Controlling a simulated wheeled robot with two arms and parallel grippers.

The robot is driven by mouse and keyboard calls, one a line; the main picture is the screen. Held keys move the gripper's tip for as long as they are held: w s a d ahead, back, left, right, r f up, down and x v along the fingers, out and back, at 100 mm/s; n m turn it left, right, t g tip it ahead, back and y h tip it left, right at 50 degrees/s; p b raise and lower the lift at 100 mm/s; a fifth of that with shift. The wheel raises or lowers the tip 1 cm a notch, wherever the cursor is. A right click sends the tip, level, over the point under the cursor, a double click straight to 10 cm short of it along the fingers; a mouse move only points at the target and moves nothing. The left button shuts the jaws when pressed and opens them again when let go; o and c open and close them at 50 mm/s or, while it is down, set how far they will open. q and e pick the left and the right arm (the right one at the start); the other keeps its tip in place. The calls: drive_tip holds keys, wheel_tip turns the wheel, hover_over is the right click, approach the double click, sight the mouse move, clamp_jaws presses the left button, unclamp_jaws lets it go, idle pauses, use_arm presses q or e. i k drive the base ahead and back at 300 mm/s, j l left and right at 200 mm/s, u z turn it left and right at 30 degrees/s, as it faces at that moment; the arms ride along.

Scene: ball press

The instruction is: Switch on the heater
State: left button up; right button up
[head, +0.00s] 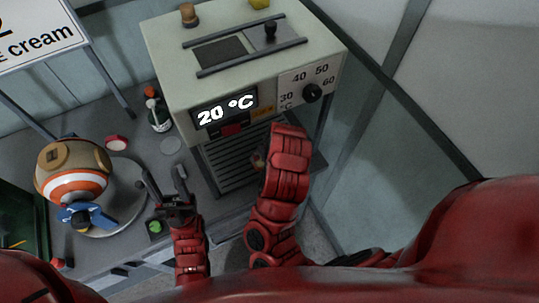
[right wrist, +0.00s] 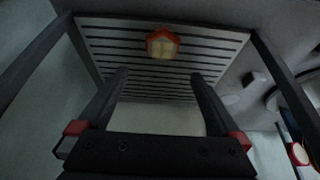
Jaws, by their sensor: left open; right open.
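The heater (head: 168,52) is a pale box-shaped machine with a lit display (head: 224,108) reading 20 °C. A red switch-like part (head: 233,129) sits just under the display. A black dial (head: 312,93) on its right face has marks from 30 to 60. My right forearm stands before its slatted front and hides part of it; in the right wrist view my right gripper (right wrist: 162,88) is open and empty, its fingers towards the slatted panel (right wrist: 120,52) and a red-rimmed, yellowish knob or lamp (right wrist: 162,43). My left gripper (head: 167,180) is open and empty at lower left of the heater.
An orange-and-white ball (head: 75,184) sits on a round plate (head: 124,205) at left. A green button (head: 155,226) is close to my left gripper. A small bottle (head: 158,115) and a red-and-white round item (head: 116,143) stand left of the heater. An ice cream sign (head: 40,40) is at upper left.

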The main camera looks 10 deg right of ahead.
sight(227, 130)
drive_tip(key=k, duration=1)
